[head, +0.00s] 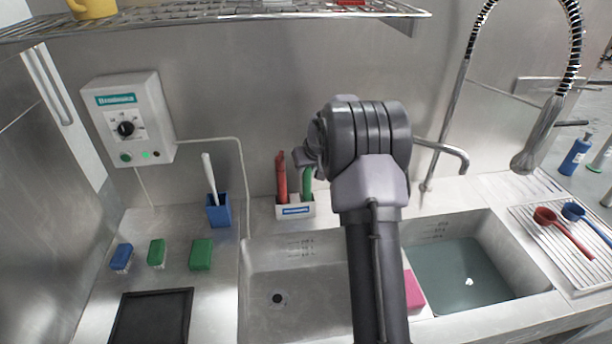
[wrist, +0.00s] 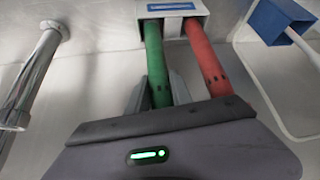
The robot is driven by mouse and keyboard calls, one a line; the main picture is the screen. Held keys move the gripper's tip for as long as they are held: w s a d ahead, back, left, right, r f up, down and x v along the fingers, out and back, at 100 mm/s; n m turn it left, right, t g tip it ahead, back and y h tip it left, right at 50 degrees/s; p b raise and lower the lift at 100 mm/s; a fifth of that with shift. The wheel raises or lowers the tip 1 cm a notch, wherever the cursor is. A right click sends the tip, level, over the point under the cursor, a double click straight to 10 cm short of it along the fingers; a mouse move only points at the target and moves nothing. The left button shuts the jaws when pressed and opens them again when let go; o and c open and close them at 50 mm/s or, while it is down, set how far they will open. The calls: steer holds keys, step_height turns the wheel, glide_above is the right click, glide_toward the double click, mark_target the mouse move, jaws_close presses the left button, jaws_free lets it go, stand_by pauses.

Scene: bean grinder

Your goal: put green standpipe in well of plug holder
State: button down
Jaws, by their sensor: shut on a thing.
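The green standpipe (head: 307,185) stands in the white plug holder (head: 295,210) behind the sinks, partly hidden by my arm. In the wrist view the green standpipe (wrist: 158,70) runs from the plug holder (wrist: 172,8) to between my gripper's fingers. My gripper (wrist: 160,92) is shut on it. A red standpipe (head: 281,178) stands beside it in the same holder, and it also shows in the wrist view (wrist: 205,60). The wells are hidden from the wrist camera, so I cannot tell how deep the green standpipe sits.
A blue cup with a white-handled brush (head: 218,210) stands left of the holder. The left basin (head: 290,295) is empty with a drain, and the right basin (head: 465,280) holds water. A faucet (head: 445,155) is at the right. A pink block (head: 413,291) lies between the basins.

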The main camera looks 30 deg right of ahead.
steer(key=shift+f, duration=0.35)
steer(key=c, duration=1.1)
jaws_free()
steer(key=shift+c, duration=0.2)
